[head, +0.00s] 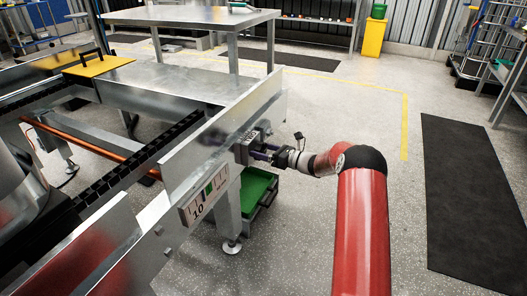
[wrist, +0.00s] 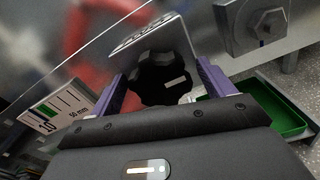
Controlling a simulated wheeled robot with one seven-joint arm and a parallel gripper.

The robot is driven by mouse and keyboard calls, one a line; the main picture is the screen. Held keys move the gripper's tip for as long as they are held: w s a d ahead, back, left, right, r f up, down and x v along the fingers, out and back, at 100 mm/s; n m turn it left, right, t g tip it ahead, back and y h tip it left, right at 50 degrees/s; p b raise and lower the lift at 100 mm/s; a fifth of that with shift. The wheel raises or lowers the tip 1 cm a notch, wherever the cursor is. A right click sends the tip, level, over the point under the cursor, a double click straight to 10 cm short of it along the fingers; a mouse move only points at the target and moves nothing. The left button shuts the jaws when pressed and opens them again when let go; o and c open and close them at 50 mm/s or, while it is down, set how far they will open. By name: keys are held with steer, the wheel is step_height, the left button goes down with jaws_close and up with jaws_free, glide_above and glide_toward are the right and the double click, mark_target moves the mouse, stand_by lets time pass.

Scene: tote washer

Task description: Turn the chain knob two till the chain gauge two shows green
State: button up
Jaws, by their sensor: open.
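A dark lobed knob (wrist: 160,78) with a small white mark sits under a bent metal bracket (wrist: 150,38) on the conveyor's side. My gripper (wrist: 160,88) is open, with one purple finger on each side of the knob. I cannot tell whether the fingers touch it. In the head view my gripper (head: 266,155) reaches the conveyor's outer side from the right, and the knob is hard to make out there. A white gauge plate (wrist: 55,112) with a green band, dark bars and "10" is left of the knob. It also shows in the head view (head: 205,196). Its exact reading is unclear.
A square block with a large hex nut (wrist: 264,22) is right of the bracket. A green tray (head: 257,188) lies below the conveyor, beside a metal leg (head: 228,215). A steel table (head: 190,15) stands behind. Open floor and a black mat (head: 465,190) are to the right.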

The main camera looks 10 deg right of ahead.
steer(key=c, duration=1)
steer(key=shift+o, duration=0.2)
steer(key=shift+f+n+b, duration=0.1)
steer(key=shift+n+b, duration=0.3)
steer(key=shift+b, duration=0.2)
steer(key=n+b, duration=0.3)
steer(key=b, duration=0.1)
steer(key=shift+f, duration=0.2)
steer(key=n+b, duration=0.5)
steer(key=b, duration=0.1)
steer(key=shift+s+a, duration=0.1)
steer(key=shift+s, duration=0.05)
steer(key=n+b, duration=0.3)
steer(key=shift+r+n, duration=0.1)
steer(key=shift+n, duration=0.3)
steer(key=shift+n+b, duration=0.4)
steer(key=shift+n, duration=1.1)
